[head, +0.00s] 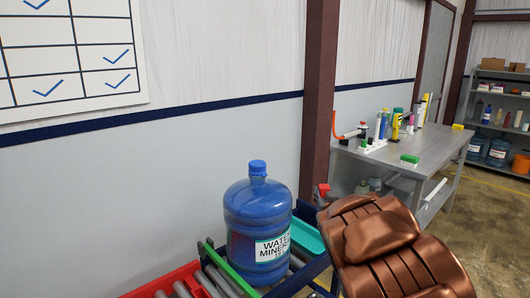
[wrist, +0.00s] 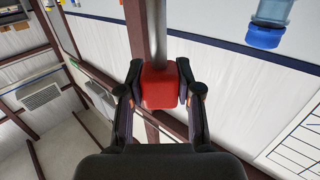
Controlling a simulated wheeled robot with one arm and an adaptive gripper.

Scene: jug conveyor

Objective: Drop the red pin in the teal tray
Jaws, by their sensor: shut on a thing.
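In the wrist view my gripper (wrist: 160,84) is shut on the red pin (wrist: 158,90), with a finger on each side of its red block-like end. A grey shaft runs from that end toward the top of the picture. In the head view the teal tray (head: 306,238) shows partly behind and to the right of the blue water jug (head: 258,225); the jug hides much of it. I cannot make out my gripper in the head view, where my copper-coloured arm fills the lower right. The tray is not visible in the wrist view.
The jug stands upright by the conveyor rollers (head: 214,280) and a green bar (head: 232,268). A red edge (head: 165,280) lies at lower left. A grey workbench (head: 425,152) with bottles stands behind my arm, near a brown post (head: 320,100). Shelves (head: 500,105) stand far right.

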